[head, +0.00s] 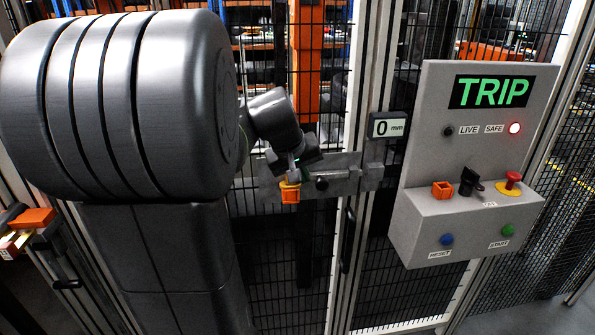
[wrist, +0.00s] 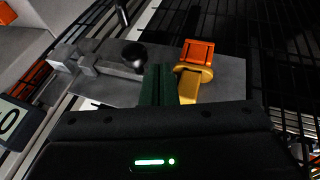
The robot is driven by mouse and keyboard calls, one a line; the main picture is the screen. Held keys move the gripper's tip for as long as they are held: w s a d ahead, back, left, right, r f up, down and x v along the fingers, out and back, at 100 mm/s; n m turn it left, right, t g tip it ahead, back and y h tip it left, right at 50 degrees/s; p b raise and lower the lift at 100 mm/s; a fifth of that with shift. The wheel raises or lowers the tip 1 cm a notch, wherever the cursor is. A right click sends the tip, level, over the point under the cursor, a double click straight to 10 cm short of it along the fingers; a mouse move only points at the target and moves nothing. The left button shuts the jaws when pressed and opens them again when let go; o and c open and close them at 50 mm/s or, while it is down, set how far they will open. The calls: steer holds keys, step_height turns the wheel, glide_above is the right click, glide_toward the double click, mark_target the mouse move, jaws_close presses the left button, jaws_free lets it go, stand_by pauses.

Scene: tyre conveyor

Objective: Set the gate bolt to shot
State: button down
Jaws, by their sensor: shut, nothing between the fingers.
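The gate bolt sits on a grey plate (head: 340,160) on the mesh gate, with a dark round knob (head: 321,183). In the wrist view the knob (wrist: 133,54) stands just left of my gripper's fingertips, and the bolt's grey bar (wrist: 112,68) runs left towards grey blocks (wrist: 66,58). I cannot tell how far the bar reaches into them. My gripper (wrist: 158,72) is shut and empty, its dark green fingers together in front of the plate. A yellow piece (wrist: 188,84) with an orange block (wrist: 198,52) is close on the fingers' right. In the head view my wrist hides part of the plate.
A display (head: 387,126) beside the bolt reads 0 mm. The control panel (head: 425,110) at right shows TRIP, with the lamp at SAFE (head: 514,128) lit. It carries an orange block (head: 442,190), a black switch (head: 469,184) and a red button (head: 510,181). Gate posts and mesh stand close.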

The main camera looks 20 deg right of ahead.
mark_target(330, 174)
steer(key=shift+s+d+f, duration=0.1)
steer(key=shift+d+f, duration=0.1)
steer(key=shift+d, duration=0.25)
steer(key=shift+s+d+f, duration=0.1)
steer(key=shift+d+f, duration=0.1)
steer(key=shift+d, duration=0.25)
steer(key=shift+w, duration=0.1)
steer(key=d, duration=0.2)
steer(key=s+d+p, duration=0.1)
steer(key=d, duration=0.1)
steer(key=shift+s+d, duration=0.1)
steer(key=shift+d, duration=0.3)
steer(key=shift+a+r, duration=0.1)
